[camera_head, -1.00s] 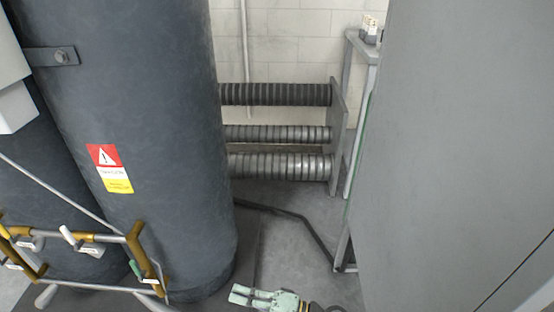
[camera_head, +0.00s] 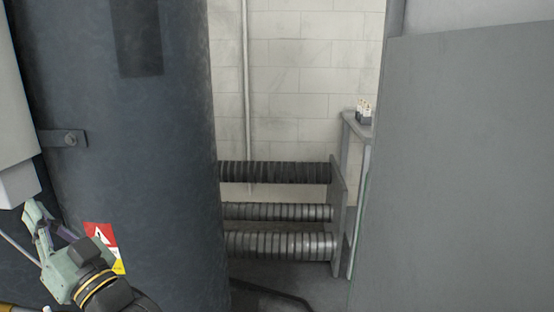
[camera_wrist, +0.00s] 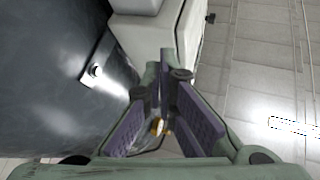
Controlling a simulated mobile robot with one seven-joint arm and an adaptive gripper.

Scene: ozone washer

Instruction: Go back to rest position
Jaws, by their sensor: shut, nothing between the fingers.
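My gripper (camera_head: 32,212) shows at the lower left of the head view, raised in front of the large dark tank (camera_head: 150,130). Its pale green fingers point up and left, close to the grey-white box (camera_head: 15,150) at the left edge. In the wrist view my gripper's (camera_wrist: 166,70) fingers come together with nothing held between them. My wrist covers part of the red and yellow warning label (camera_head: 103,236) on the tank. I cannot tell the exact gap between the fingers and the box.
A metal bracket (camera_head: 62,139) juts from the tank. Ribbed pipes (camera_head: 280,212) run low between the tank and a large grey panel (camera_head: 460,170) on the right. A small stand (camera_head: 356,128) holds little items at the back.

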